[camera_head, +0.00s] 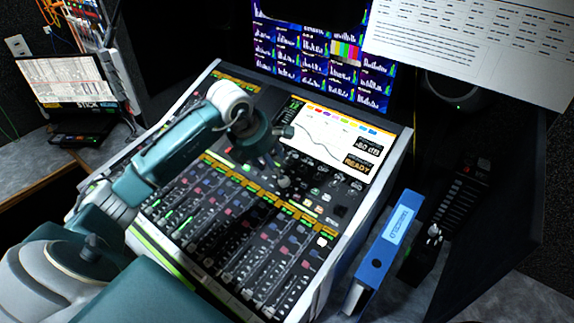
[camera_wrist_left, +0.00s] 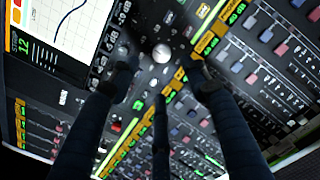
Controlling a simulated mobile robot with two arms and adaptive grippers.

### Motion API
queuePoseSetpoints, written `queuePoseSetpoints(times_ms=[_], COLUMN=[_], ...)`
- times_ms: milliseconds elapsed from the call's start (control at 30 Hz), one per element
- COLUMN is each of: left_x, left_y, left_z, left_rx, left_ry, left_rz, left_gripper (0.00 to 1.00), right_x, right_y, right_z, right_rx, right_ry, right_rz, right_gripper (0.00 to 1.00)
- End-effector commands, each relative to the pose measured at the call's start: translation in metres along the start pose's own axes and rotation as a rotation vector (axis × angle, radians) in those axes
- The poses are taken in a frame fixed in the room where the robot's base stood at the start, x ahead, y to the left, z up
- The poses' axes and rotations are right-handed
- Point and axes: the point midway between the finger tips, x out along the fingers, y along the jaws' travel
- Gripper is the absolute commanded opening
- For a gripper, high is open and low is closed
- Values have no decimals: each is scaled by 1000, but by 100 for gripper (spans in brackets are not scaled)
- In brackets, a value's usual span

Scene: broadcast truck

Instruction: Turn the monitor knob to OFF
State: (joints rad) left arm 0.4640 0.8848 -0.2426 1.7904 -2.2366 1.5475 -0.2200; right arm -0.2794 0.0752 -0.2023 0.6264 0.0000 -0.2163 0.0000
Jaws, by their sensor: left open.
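The mixing console (camera_head: 334,232) fills the middle of the head view. A round silver knob (camera_wrist_left: 161,53), which looks like the monitor knob, stands on its panel in the left wrist view. In the head view a pale knob (camera_head: 283,181) sits just below the console screen. My left gripper (camera_head: 272,148) hangs over the panel near it. In the wrist view my left gripper (camera_wrist_left: 160,82) is open, its dark fingers spread to either side of and below the knob. I cannot tell whether they touch the panel. The knob's pointer and its OFF label are not readable.
The console screen (camera_head: 335,140) reads READY. A blue binder (camera_head: 384,245) stands right of the console. Rows of faders (camera_head: 215,225) lie in front of the knob. A wall of meter displays (camera_head: 318,55) is behind. A laptop (camera_head: 65,80) sits at left.

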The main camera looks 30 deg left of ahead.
Motion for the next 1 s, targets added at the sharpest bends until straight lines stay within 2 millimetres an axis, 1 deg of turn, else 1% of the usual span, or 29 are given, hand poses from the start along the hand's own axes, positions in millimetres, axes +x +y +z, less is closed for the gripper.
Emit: queuePoseSetpoints(times_ms=[33, 100, 200, 267, 433, 600, 733, 867, 1000], left_x=[3, 12, 28, 40, 73, 95, 104, 106, 106], left_y=[0, -1, -1, -1, -1, -1, 0, -1, 0], left_z=[0, 0, 0, 1, 1, 1, 0, 0, 0], left_rx=[1, -1, -2, -3, -3, -2, -1, 0, 0], left_ry=[3, 3, 3, 2, 2, 0, 0, 0, 0], left_rz=[-1, -2, -4, -5, -4, -3, -1, 0, 0], left_gripper=[47, 47, 47, 47, 47, 47, 47, 47, 47], right_x=[-3, -7, -14, -18, -26, -29, -30, -30, -30], right_y=[1, 2, 2, 2, 4, 6, 6, 3, -2], right_z=[12, 25, 37, 40, 35, 16, 8, 10, 16], right_rx=[0, 0, 0, 0, 0, 0, 1, 2, 3], right_ry=[-19, -37, -55, -59, -52, -25, -13, -16, -26], right_rz=[1, 2, 2, 3, 4, 7, 6, 3, -2], right_gripper=[38, 38, 38, 38, 38, 38, 38, 38, 38])
